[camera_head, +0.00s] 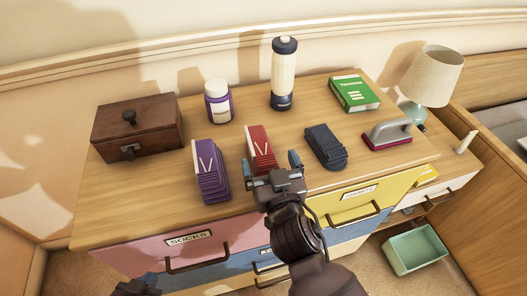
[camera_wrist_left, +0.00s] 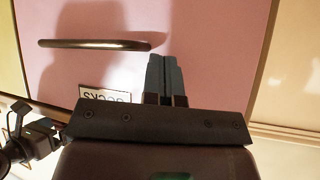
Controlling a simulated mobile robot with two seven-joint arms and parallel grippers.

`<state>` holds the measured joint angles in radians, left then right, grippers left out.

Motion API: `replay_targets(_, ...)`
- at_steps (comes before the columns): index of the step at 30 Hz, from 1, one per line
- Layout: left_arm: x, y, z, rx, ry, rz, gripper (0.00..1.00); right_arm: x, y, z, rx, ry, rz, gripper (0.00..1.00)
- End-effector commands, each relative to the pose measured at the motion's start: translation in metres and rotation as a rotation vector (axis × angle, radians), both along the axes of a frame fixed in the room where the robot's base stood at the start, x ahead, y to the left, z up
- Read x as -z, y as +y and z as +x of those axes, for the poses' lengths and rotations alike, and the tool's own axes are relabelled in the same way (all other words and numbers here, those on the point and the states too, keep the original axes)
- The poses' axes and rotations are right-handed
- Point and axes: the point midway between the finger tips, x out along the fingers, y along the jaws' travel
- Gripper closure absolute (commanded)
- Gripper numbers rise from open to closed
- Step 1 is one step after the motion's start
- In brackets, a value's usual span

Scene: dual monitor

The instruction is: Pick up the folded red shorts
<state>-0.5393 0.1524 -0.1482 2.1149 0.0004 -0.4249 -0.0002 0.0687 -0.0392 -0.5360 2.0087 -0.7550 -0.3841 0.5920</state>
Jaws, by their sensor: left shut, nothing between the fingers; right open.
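The folded red shorts (camera_head: 259,143) lie on the dresser top, between a folded purple garment and a folded dark one. My right gripper (camera_head: 272,163) is open and empty. Its two fingers point towards the red shorts, near their front end, and hide part of it; I cannot tell whether they touch. My left gripper (camera_wrist_left: 165,62) is shut and empty in the left wrist view, in front of the pink drawer. In the head view only a dark part of it shows at the bottom left edge.
The folded purple garment (camera_head: 209,172) and folded dark garment (camera_head: 325,146) flank the red shorts.

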Motion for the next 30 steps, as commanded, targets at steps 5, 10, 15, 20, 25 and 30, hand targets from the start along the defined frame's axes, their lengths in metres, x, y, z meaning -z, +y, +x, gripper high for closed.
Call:
replay_targets(5, 0.0001, 0.0016, 0.0011, 0.006, -0.001, 0.007, 1.00, -0.0004, 0.0028, 0.0085, 0.000, -0.001, 0.001, 0.04)
replay_targets(10, -0.0008, 0.0018, 0.0018, 0.007, -0.004, 0.006, 1.00, -0.0004, 0.0029, 0.0088, 0.000, 0.000, 0.002, 0.04)
replay_targets(15, -0.0008, 0.0012, 0.0020, 0.004, -0.004, 0.004, 1.00, -0.0005, 0.0028, 0.0087, 0.000, 0.000, 0.002, 0.21)
replay_targets(20, -0.0009, -0.0001, 0.0022, -0.001, -0.004, 0.000, 1.00, -0.0004, 0.0028, 0.0086, 0.000, -0.001, 0.001, 0.46)
replay_targets(25, -0.0004, -0.0013, 0.0013, -0.006, -0.003, -0.005, 1.00, -0.0008, 0.0029, 0.0085, 0.000, -0.001, 0.002, 0.61)
replay_targets(30, -0.0002, -0.0010, -0.0006, -0.008, 0.000, -0.005, 1.00, -0.0021, 0.0029, 0.0085, 0.000, -0.003, 0.002, 0.61)
